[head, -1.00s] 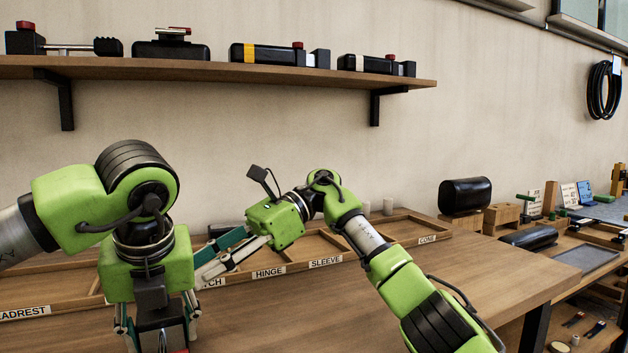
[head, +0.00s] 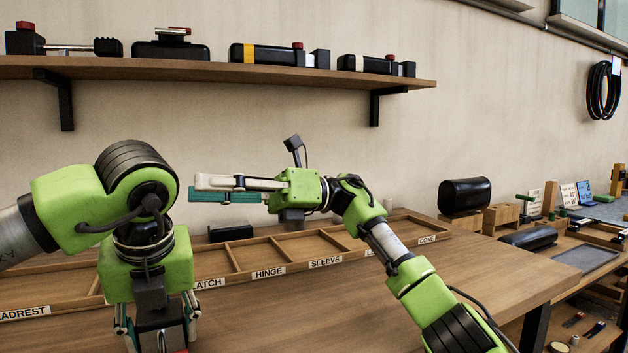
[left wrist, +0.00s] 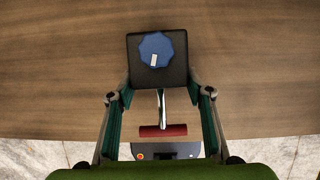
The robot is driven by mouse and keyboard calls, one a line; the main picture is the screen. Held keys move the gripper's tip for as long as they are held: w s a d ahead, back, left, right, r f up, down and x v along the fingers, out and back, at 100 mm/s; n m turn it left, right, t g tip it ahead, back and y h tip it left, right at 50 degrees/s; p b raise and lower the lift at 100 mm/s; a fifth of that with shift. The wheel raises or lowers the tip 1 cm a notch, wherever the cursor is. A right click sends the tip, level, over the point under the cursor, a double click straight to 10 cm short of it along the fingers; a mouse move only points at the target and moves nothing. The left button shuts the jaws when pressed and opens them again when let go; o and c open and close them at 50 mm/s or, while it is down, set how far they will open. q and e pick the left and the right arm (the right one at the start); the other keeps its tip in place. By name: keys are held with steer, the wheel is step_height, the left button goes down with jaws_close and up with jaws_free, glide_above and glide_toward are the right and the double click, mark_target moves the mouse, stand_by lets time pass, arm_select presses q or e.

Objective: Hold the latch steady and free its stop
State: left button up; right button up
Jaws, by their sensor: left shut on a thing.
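In the left wrist view the latch (left wrist: 173,80) is a black block with a blue knob (left wrist: 156,49) bearing a white mark, a steel rod and a red crossbar (left wrist: 163,131). My left gripper (left wrist: 160,88) is shut on the sides of the block, over the wooden table. In the head view my left gripper (head: 155,332) points down at the lower left, and the latch is mostly cut off by the frame. My right gripper (head: 194,189) is above the table behind it, fingers pointing left. I see nothing in it, and its opening is unclear from this side.
A divided wooden tray (head: 240,275) with labels such as LATCH, HINGE, SLEEVE and CONE lies along the back. A shelf (head: 200,70) above holds several black devices. The table (head: 400,285) is clear at front right. A black roll (head: 465,196) stands beyond it.

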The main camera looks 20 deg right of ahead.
steer(key=w+d+m+t+h, duration=0.3)
steer(key=d+m+t, duration=1.6)
steer(key=m, duration=0.9)
steer(key=shift+f+t, duration=0.15)
steer(key=shift+t, duration=0.15)
steer(key=shift+w, duration=0.1)
